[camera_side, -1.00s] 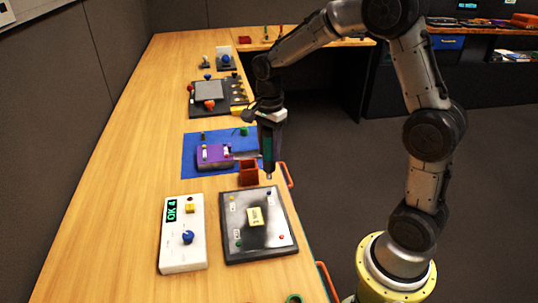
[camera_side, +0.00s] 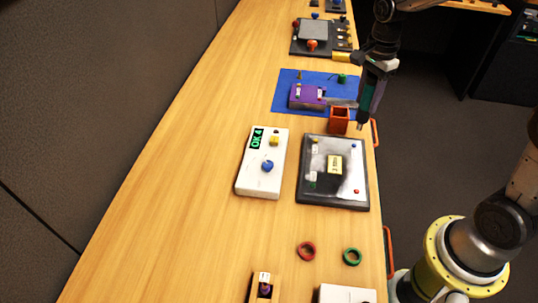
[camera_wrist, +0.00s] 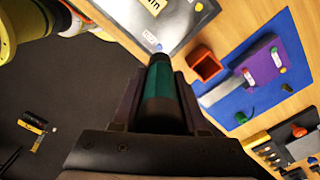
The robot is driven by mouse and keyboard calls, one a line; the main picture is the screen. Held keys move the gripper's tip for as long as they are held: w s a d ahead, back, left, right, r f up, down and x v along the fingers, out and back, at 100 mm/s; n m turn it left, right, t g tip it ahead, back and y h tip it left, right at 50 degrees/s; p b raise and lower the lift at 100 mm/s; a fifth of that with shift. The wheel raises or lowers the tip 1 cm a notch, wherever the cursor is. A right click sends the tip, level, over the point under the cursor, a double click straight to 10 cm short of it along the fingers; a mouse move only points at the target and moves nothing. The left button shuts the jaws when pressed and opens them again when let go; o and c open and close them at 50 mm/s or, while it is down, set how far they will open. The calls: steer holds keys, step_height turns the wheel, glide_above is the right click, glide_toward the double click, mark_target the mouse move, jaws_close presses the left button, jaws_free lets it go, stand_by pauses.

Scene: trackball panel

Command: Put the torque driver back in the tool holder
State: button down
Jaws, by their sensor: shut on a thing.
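The torque driver, teal and black, is in my gripper (camera_side: 374,80). In the side view the driver (camera_side: 367,100) points down, its lower end just right of the tool holder, apart from it in the picture. The tool holder looks to be the open-topped orange-red square box (camera_side: 339,122) at the bench's right edge. In the wrist view the driver (camera_wrist: 162,80) sits between the two dark fingers of my gripper (camera_wrist: 163,95), shut on it. The box (camera_wrist: 205,65) shows there to the upper right, its opening empty. The driver's upper part is hidden by the gripper.
A dark panel (camera_side: 333,188) with a yellow label lies in front of the box. A white box (camera_side: 251,178) with a blue knob and "OK 4" display stands left. Behind are a blue mat (camera_side: 284,92) and purple block (camera_side: 305,97). Rings lie nearer; the left bench is clear.

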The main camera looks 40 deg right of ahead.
steer(key=w+d+r, duration=0.1)
steer(key=w+r, duration=0.2)
steer(key=w, duration=0.1)
glide_above(338, 120)
steer(key=d, duration=0.2)
step_height(338, 120, down, 11)
steer(key=w, duration=0.1)
steer(key=shift+w, duration=0.3)
steer(key=shift+d+f, duration=0.1)
steer(key=shift+f, duration=0.05)
steer(key=shift+c, duration=2.2)
jaws_free()
